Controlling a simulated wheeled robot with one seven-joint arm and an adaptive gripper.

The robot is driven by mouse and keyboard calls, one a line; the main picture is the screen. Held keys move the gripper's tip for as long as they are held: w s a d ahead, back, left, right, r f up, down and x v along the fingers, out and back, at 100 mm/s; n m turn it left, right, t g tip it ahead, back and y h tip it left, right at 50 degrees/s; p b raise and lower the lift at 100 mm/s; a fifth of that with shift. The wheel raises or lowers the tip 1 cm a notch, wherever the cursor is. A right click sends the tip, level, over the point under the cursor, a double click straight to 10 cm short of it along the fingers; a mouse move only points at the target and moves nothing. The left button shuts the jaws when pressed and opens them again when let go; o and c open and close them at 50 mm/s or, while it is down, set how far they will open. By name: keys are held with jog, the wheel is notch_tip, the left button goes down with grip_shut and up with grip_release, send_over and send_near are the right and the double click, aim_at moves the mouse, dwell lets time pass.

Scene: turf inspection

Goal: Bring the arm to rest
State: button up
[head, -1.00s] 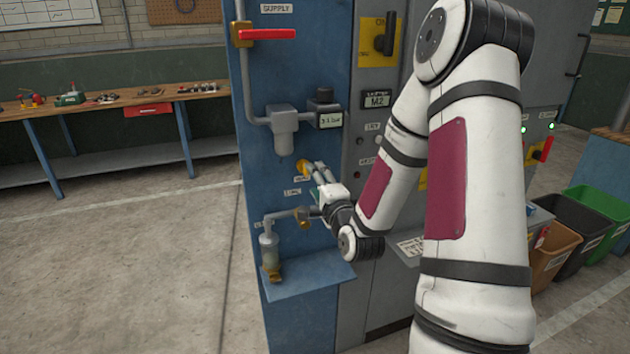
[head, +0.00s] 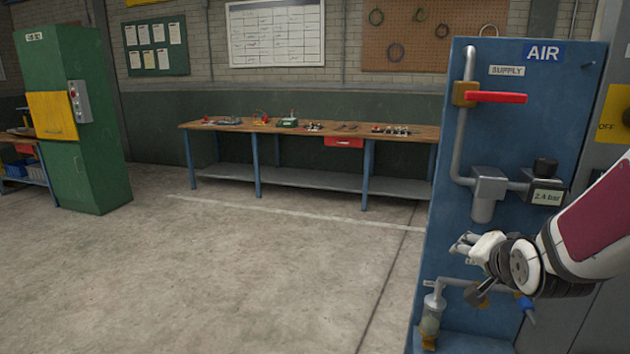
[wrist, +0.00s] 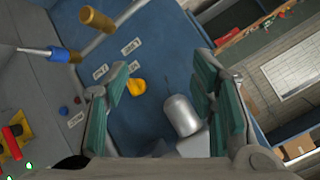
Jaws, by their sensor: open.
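My arm (head: 600,225) enters from the right edge of the head view, in front of the blue air panel (head: 450,110). My gripper (head: 465,244) points left, below the grey filter housing (head: 483,205). In the wrist view, my gripper (wrist: 160,75) has its two green-padded fingers well apart, with nothing between them. Behind them, the panel shows a yellow fitting (wrist: 136,88) and a grey cylinder (wrist: 182,115). Whether the gripper touches the panel is not clear; it looks apart from it.
The panel carries a red supply handle (head: 496,97), a gauge reading 2.4 bar (head: 547,197) and a clear bowl (head: 432,315) low down. A workbench (head: 300,130) stands along the back wall and a green cabinet (head: 90,120) at far left. The floor (head: 270,270) between is clear.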

jog(key=s+a+r+n+g, duration=0.2)
jog(key=s+a+n, duration=0.1)
jog(key=s, duration=0.6)
jog(key=s+a+r+n+g+y, duration=0.1)
jog(key=s+a+r+n+g, duration=0.1)
jog(key=s+a, duration=0.3)
jog(key=s+a+r+n+g+y, duration=0.1)
jog(key=s+a+n+g, duration=0.2)
jog(key=s, duration=1)
jog(key=shift+s+a+r+n+p, duration=0.35)
jog(key=shift+a+r+n+p, duration=0.05)
jog(key=shift+n, duration=0.7)
